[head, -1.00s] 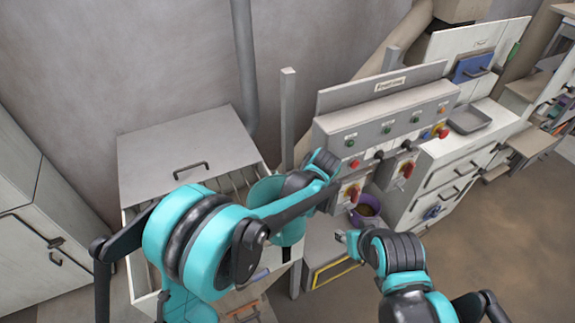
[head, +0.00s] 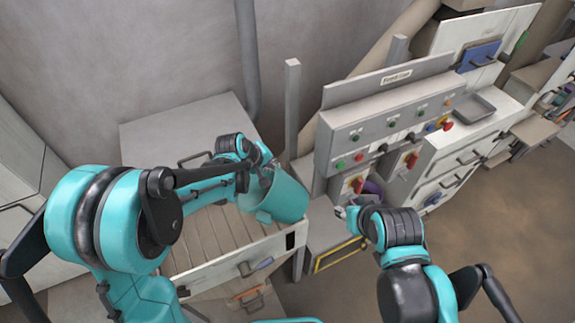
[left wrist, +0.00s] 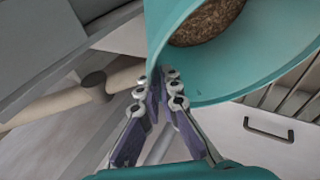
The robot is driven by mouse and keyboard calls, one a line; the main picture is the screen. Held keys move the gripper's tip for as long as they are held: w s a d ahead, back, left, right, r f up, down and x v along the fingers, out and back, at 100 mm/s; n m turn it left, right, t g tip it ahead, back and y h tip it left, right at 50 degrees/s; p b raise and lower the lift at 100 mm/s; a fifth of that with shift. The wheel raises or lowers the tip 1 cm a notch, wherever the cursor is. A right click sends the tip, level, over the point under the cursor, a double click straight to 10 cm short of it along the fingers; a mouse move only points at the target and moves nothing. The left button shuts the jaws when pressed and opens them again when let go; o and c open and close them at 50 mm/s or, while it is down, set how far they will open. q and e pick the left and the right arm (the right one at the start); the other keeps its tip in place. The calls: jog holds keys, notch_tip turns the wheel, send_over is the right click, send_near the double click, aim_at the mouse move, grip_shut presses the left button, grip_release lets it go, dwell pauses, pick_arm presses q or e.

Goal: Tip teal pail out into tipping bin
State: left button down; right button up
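The teal pail (head: 285,197) hangs tilted from my left gripper (head: 268,162) over the right side of the tipping bin (head: 222,272). In the left wrist view, the gripper's fingers (left wrist: 165,95) are closed on the rim of the pail (left wrist: 270,70), and brown contents (left wrist: 207,22) lie inside it. The bin has a slatted top and a raised grey lid at the back. My right gripper (head: 347,213) is at the right of the bin, apart from the pail; its finger opening is too small to tell.
A control panel (head: 385,130) with buttons and red knobs stands to the right of the bin. A grey post (head: 291,110) rises behind the pail. A grey cabinet (head: 20,170) stands at the left.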

pick_arm(q)
jog(key=a+f+h+b, duration=0.2)
jog(key=a+b, duration=0.1)
jog(key=b, duration=0.1)
jog(key=a+f+n+h+b, duration=0.1)
jog(key=a+h+b, duration=0.1)
jog(key=a+b, duration=0.2)
jog(key=a+f+n+t+h+b, duration=0.1)
jog(key=a+f+h+b, duration=0.1)
jog(key=a+h+b, duration=0.1)
jog(key=shift+a+f+b, duration=0.15)
jog(key=shift+f+b, duration=0.15)
jog(key=shift+b, duration=0.55)
jog(key=a+f+n+t+h+b, duration=0.1)
jog(key=a+h+b, duration=0.3)
jog(key=a+b, duration=0.2)
jog(key=shift+a+b, duration=0.2)
jog(key=shift+b, duration=0.85)
jog(key=shift+f, duration=0.1)
